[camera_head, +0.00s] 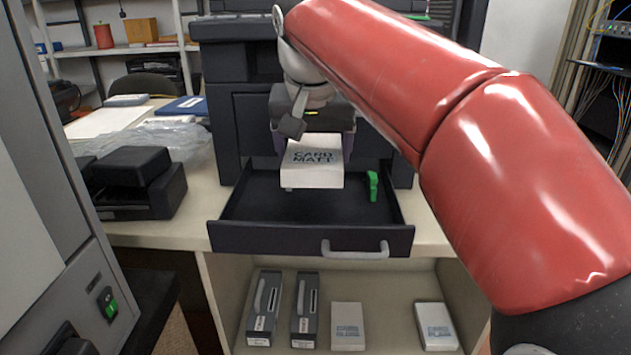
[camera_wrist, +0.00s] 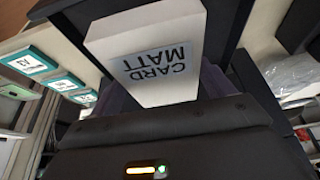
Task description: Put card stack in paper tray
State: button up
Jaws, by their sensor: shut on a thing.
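A white card stack labelled "CARD MATT" (camera_head: 315,163) is held by my gripper (camera_head: 313,128) over the open paper tray (camera_head: 240,230). The stack also shows in the wrist view (camera_wrist: 150,50), just beyond the gripper body. The tray is a dark pulled-out drawer with a grey handle, below a dark printer. The stack appears above the tray floor, toward its back half. A green piece (camera_head: 373,186) stands inside the tray at the right. My gripper is shut on the stack; the fingertips are mostly hidden.
A shelf below the tray (camera_head: 390,290) holds two grey boxes (camera_head: 265,308) and two white packs labelled "CARD" (camera_head: 347,326). A black device (camera_head: 135,183) stands on the counter at the left. A grey cabinet (camera_head: 50,200) is close at the left. The tray's front is clear.

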aim_at(316, 135)
jog(key=w, duration=0.3)
jog(key=w+p, duration=0.1)
jog(key=w, duration=0.2)
jog(key=shift+w+d+r, duration=0.15)
jog(key=shift+w, duration=0.25)
jog(key=f, duration=0.2)
jog(key=f+b, duration=0.1)
jog(key=f, duration=0.3)
jog(key=shift+s+f, duration=0.1)
jog(key=shift+s, duration=0.15)
notch_tip(316, 135, down, 5)
jog(key=shift+r+b, duration=0.1)
jog(key=shift+b, duration=0.5)
jog(key=shift+w+f, duration=0.2)
jog(key=shift+f, duration=0.15)
jog(key=shift+f, duration=0.1)
jog(key=o, duration=1.2)
jog(key=shift+r, duration=0.2)
jog(key=p+v, duration=0.1)
jog(key=v, duration=1)
jog(key=shift+s+r+p, duration=0.2)
jog(key=shift+r+p, duration=0.1)
jog(key=shift+p, duration=0.05)
